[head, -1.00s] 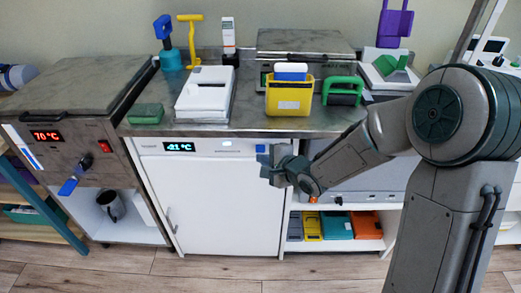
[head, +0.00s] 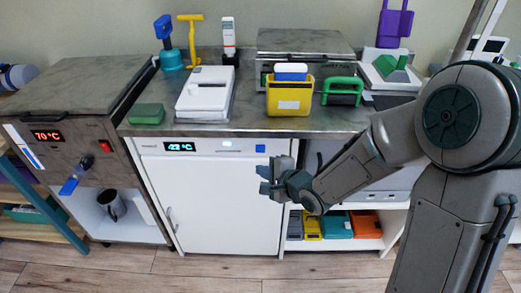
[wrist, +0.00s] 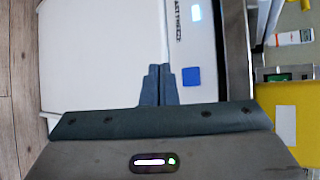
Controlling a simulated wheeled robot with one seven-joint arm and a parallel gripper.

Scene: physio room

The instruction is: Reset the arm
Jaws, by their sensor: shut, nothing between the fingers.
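My gripper (head: 266,178) hangs in front of the right part of the white freezer door (head: 215,205), below the counter's front edge. In the wrist view my gripper's two fingers (wrist: 157,85) lie together, shut, with nothing between them. The white freezer door with its blue square (wrist: 191,77) fills much of that view. My arm reaches in from the right side of the head view.
The metal counter (head: 235,119) carries a yellow box (head: 289,97), a white device (head: 205,92), a green block (head: 146,113) and a green-handled item (head: 343,91). A heating unit (head: 75,148) stands left. A shelf with coloured cases (head: 337,226) is below right. Floor in front is clear.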

